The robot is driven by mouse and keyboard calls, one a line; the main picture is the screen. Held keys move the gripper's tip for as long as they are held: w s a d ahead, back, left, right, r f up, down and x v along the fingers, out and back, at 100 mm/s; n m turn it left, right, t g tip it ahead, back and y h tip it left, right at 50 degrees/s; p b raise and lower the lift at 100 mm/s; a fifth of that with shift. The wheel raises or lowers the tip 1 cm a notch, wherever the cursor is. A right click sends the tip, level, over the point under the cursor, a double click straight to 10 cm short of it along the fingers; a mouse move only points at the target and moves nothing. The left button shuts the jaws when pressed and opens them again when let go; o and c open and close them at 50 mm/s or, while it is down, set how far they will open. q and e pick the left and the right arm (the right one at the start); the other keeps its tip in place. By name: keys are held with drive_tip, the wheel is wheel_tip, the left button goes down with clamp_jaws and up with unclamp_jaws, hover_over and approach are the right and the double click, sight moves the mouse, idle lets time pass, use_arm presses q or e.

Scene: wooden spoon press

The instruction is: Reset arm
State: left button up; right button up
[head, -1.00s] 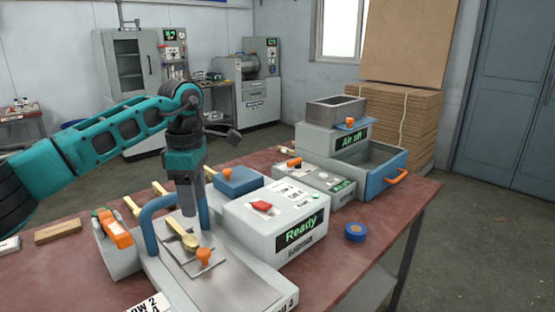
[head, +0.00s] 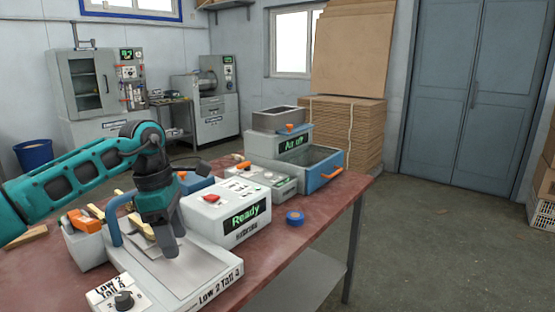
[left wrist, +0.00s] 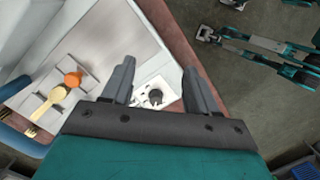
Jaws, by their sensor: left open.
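My left gripper (head: 172,247) is open and points down over the front of the press plate (head: 205,258). Its two fingers also show apart and empty in the left wrist view (left wrist: 158,78). A wooden spoon (left wrist: 50,102) lies on the press, apart from the fingers, beside an orange knob (left wrist: 73,79). In the head view my gripper hides most of this spoon (head: 146,229). My right gripper is not seen.
A white box reading "Ready" (head: 228,208) stands right of my gripper. A dial panel (head: 122,299) is at the press's front. Bins with blue parts (head: 320,170) and a blue roll (head: 295,218) are farther right. The table's right front is mostly clear.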

use_arm(q)
drive_tip(key=s+d+f+n+h, duration=0.2)
drive_tip(key=s+d+n+h, duration=0.25)
drive_tip(key=d+h, duration=0.5)
drive_tip(key=s+d+f+n+h, duration=0.3)
drive_tip(key=s+d+h, duration=0.25)
drive_tip(key=d, duration=0.75)
drive_tip(key=a+f+n+t+y+p, duration=0.1)
drive_tip(key=a+f+n+t+y, duration=0.4)
drive_tip(key=n, duration=0.6)
drive_tip(key=a+f+n+t+y, duration=0.1)
drive_tip(key=a+f+n+t, duration=0.15)
drive_tip(key=n+t, duration=0.6)
drive_tip(key=a+f+n+t+y+p, duration=0.1)
drive_tip(key=a+f+n+t+y, duration=0.2)
drive_tip(key=n, duration=1)
drive_tip(key=s+a+f+n+g+y, duration=0.5)
drive_tip(key=s+a+f+n, duration=0.5)
drive_tip(key=s+f, duration=0.2)
drive_tip(key=shift+s+f+y, duration=0.3)
drive_tip(key=shift+s+y, duration=0.1)
drive_tip(key=shift+s, duration=0.5)
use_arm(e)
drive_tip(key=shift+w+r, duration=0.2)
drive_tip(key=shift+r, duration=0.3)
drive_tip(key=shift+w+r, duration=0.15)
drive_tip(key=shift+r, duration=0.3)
